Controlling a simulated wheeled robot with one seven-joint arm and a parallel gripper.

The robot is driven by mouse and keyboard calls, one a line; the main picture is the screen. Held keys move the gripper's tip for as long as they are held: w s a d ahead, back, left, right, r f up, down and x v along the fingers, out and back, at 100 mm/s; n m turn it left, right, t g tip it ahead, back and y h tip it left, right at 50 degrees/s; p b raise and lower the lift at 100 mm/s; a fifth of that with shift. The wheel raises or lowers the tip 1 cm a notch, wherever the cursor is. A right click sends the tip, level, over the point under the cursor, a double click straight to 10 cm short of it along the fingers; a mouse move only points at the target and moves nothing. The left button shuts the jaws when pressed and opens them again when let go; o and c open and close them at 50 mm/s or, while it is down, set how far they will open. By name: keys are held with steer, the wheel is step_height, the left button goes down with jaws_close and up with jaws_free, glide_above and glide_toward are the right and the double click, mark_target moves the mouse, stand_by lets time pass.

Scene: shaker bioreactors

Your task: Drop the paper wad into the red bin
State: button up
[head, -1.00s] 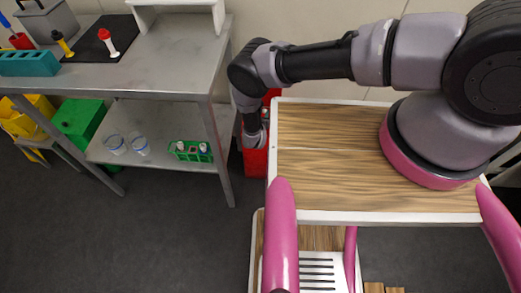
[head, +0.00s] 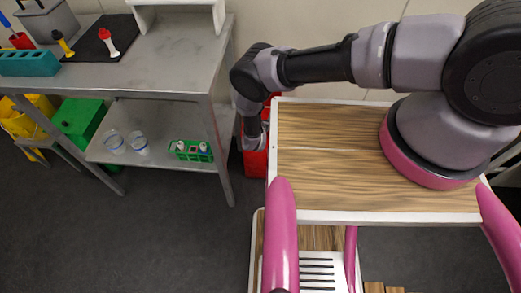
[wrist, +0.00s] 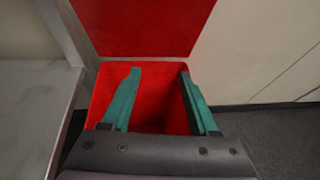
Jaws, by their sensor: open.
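The red bin (head: 256,163) stands on the floor between the metal table and my base, partly hidden by my arm in the head view. In the wrist view the red bin (wrist: 108,86) has its lid raised at the back and its mouth open. My gripper (wrist: 159,75) is over the bin's mouth with its two green fingers apart and nothing between them. The paper wad is not visible in any view; the bottom of the bin is partly hidden by my gripper.
A metal table (head: 180,62) with a lower shelf stands left of the bin, its leg close by. The shelf holds a green tube rack (head: 190,151) and two clear cups. A green bin (head: 80,120) and a yellow bin stand farther left. The wall is behind.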

steer(key=v, duration=1)
steer(key=shift+s, duration=0.1)
